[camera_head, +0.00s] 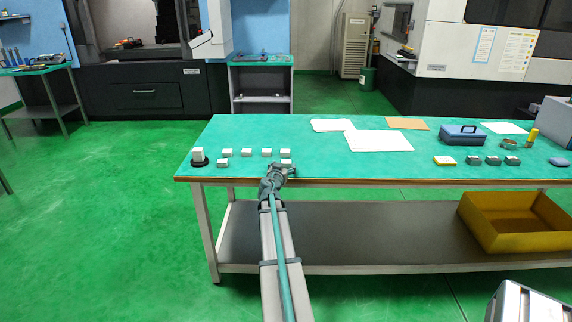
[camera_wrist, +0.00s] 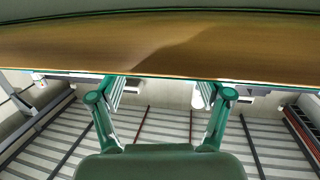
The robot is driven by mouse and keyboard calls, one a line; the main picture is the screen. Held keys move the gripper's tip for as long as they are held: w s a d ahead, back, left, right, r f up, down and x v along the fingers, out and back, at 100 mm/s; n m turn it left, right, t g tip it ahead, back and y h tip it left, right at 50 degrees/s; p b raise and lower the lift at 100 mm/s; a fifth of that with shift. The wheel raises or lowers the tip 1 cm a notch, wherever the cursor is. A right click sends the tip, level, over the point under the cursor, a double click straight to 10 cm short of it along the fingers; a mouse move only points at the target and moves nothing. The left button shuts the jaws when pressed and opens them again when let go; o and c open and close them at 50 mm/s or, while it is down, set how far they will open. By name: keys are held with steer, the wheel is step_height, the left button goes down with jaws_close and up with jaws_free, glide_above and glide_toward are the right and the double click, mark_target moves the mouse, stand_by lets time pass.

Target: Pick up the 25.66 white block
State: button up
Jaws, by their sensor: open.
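Several small white blocks stand on the left part of the green table (camera_head: 330,172). Three of them (camera_head: 227,153) (camera_head: 247,153) (camera_head: 267,153) are in a back row with another one, and one block (camera_head: 222,162) is nearer the front left. Another block (camera_head: 286,161) is right beside my gripper (camera_head: 278,170). No numbers are readable, so I cannot tell which is 25.66. My gripper is at the table's front edge. In the wrist view my gripper (camera_wrist: 160,88) has its two green fingers spread, with nothing seen between them, facing the wooden table edge (camera_wrist: 120,45).
A white block on a round black base (camera_head: 199,158) stands at the left corner. White papers (camera_head: 380,141), a blue box (camera_head: 462,134) and several dark blocks (camera_head: 492,160) are further right. A yellow bin (camera_head: 500,238) sits on the lower shelf.

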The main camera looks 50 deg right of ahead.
mark_target(285, 163)
steer(key=p+x, duration=0.1)
steer(key=x, duration=0.3)
steer(key=shift+d, duration=0.3)
steer(key=shift+s, duration=0.1)
jaws_close()
steer(key=shift+r, duration=0.1)
